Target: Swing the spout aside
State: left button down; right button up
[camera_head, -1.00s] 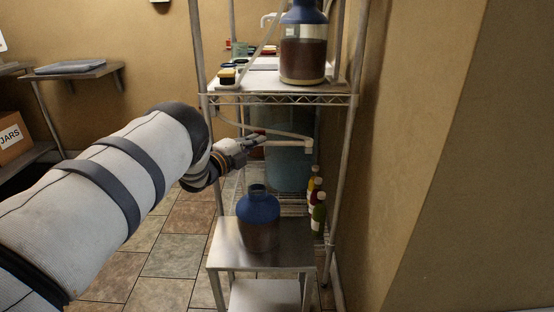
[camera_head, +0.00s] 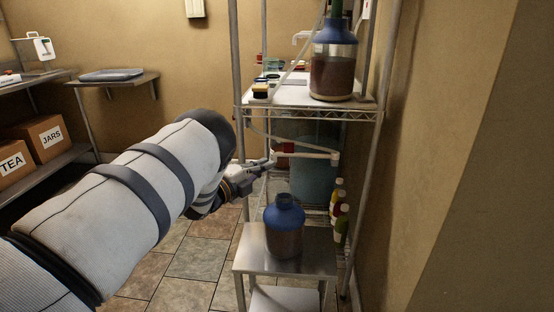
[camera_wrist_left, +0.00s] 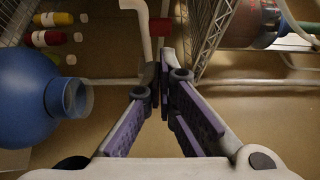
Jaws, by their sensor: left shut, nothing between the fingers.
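The white spout (camera_head: 308,151) is a thin pipe below the upper rack shelf. It runs roughly level to the right and ends in a short downturned tip (camera_head: 335,158). A bent white pipe (camera_wrist_left: 146,40), apparently the spout, shows in the left wrist view just beyond my fingers. My left gripper (camera_head: 272,159) is shut and empty at the spout's left part. In the left wrist view my fingertips (camera_wrist_left: 165,72) meet close to the pipe's lower end; I cannot tell whether they touch it. My right gripper is not in view.
A blue-topped jug (camera_head: 284,228) stands on a steel stand (camera_head: 310,262) below the spout. Another jug (camera_head: 333,70) sits on the upper shelf. Small bottles (camera_head: 341,212) stand at the right, near the wall. The rack post (camera_head: 236,75) is close to my gripper.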

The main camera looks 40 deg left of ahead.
pick_arm(q)
jog(key=s, duration=0.3)
jog(key=shift+a+r, duration=0.15)
jog(key=shift+s, duration=0.1)
